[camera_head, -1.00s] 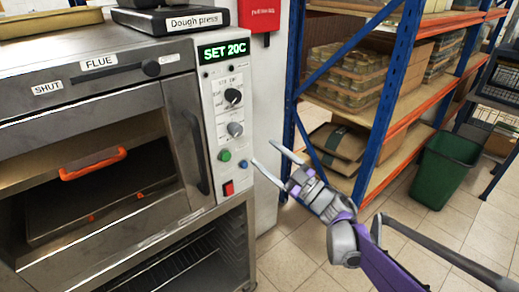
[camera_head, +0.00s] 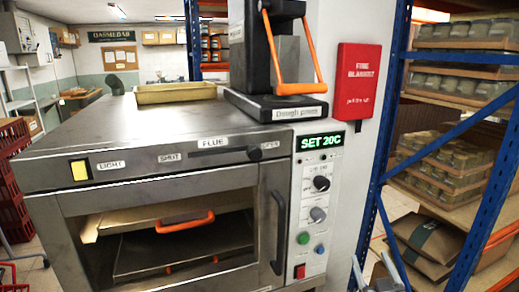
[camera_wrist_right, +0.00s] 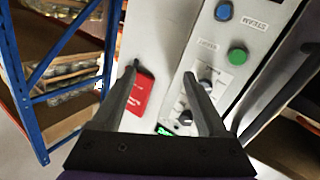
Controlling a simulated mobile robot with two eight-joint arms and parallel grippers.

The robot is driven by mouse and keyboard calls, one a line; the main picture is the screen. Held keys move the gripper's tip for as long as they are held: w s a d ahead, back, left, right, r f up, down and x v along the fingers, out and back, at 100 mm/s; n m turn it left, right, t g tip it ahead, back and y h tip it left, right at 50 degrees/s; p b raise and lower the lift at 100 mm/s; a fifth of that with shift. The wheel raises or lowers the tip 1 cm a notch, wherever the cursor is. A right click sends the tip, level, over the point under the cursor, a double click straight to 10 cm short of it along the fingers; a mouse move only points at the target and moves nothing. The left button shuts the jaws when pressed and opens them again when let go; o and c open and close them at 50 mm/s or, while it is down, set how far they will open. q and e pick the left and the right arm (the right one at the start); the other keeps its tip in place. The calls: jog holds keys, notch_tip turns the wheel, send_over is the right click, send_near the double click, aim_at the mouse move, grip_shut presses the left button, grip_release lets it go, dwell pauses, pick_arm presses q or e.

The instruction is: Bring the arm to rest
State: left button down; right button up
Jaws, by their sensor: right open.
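My right gripper (camera_head: 376,268) shows only in part at the bottom edge of the head view, in front of the blue rack's base and right of the oven's control panel (camera_head: 317,205). In the right wrist view its two dark fingers (camera_wrist_right: 160,75) are spread apart with nothing between them. Beyond them that view shows the control panel with its knobs and a green button (camera_wrist_right: 238,56). The fingers look apart from the panel. Most of my right arm is out of the head view. My left gripper is in neither view.
The steel oven (camera_head: 160,180) fills the middle, with a dough press (camera_head: 275,70) and a yellowish tray (camera_head: 175,92) on top. A red fire blanket box (camera_head: 357,80) hangs behind. A blue rack (camera_head: 385,150) with jars stands right. Red crates (camera_head: 12,180) stand at far left.

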pick_arm(q)
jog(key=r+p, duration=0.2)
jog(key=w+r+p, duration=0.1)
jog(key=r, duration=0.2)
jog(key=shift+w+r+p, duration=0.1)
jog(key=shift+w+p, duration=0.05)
jog(key=shift+p, duration=0.2)
pick_arm(e)
jog(key=s+a+f+g, duration=0.3)
jog(key=s+f+g, duration=0.1)
jog(key=s, duration=0.3)
jog(key=s+a+f+g+y, duration=0.1)
jog(key=s+a+f+g, duration=0.2)
jog(key=s+f, duration=0.3)
jog(key=s+a+f+m+g+y, duration=0.1)
jog(key=s+a+f+g, duration=0.2)
jog(key=s, duration=0.7)
notch_tip(320, 180, down, 3)
jog(key=shift+s+a+r+g, duration=0.15)
jog(key=shift+a+g, duration=0.1)
jog(key=shift+g, duration=0.85)
